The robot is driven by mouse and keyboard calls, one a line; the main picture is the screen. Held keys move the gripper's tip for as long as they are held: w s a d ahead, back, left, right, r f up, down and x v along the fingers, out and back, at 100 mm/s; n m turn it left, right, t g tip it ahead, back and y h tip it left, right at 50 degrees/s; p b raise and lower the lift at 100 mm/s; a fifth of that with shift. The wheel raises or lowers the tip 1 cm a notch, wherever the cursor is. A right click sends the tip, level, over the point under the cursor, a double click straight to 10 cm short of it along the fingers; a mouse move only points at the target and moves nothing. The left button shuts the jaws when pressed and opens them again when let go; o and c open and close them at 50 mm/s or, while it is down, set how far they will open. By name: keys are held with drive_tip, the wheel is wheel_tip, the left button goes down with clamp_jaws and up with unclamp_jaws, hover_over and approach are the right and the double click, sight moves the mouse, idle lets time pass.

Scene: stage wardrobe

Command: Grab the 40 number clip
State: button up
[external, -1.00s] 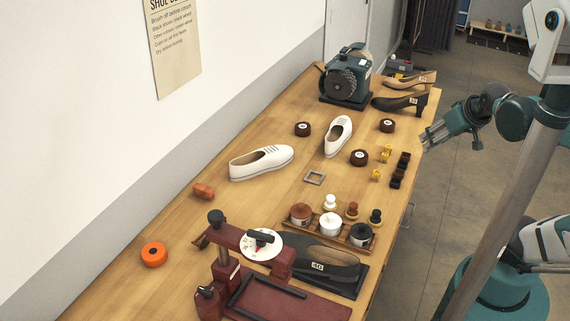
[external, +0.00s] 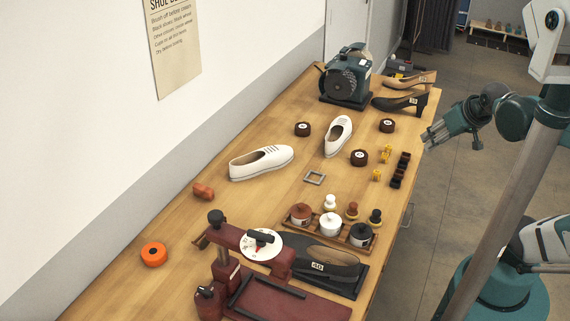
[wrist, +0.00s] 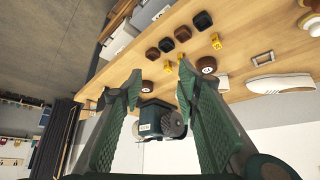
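A small pale tag reading 40 (external: 317,267) is on the side of a black shoe (external: 335,258), on a dark stand at the front of the bench. Other small labels are on the heeled shoes at the back and on the round brown pieces, too small to read surely. My gripper (external: 428,138) is beyond the bench's right edge in the external view, far from the 40 tag. In the wrist view my gripper (wrist: 158,80) has its two green fingers wide apart with nothing between them. The 40 tag cannot be made out in the wrist view.
A maroon press (external: 250,270) with a dial stands beside the black shoe. A tray of jars (external: 345,237), white shoes (external: 262,162), yellow pieces (external: 376,174), and a grey square frame (external: 315,178) lie on the bench. A dark machine (external: 347,78) stands at the back.

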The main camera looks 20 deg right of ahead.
drive_tip(key=shift+w+r, duration=0.1)
drive_tip(key=m+g+p, duration=0.6)
drive_tip(key=m+p, duration=0.2)
drive_tip(key=p, duration=0.4)
hover_over(389, 146)
drive_tip(key=f, duration=0.4)
drive_tip(key=s+f, duration=0.1)
drive_tip(key=f, duration=0.1)
drive_tip(key=shift+d+f, duration=0.25)
drive_tip(key=shift+f, duration=0.15)
drive_tip(key=shift+w+a+f+m+g+p, duration=0.1)
drive_tip(key=shift+w+f+m+g+p, duration=0.3)
drive_tip(key=shift+f, duration=0.45)
drive_tip(key=shift+w+f, duration=0.15)
drive_tip(key=shift+f, duration=0.1)
drive_tip(key=shift+f, duration=0.1)
drive_tip(key=shift+f, duration=1.2)
drive_tip(key=shift+f, duration=0.1)
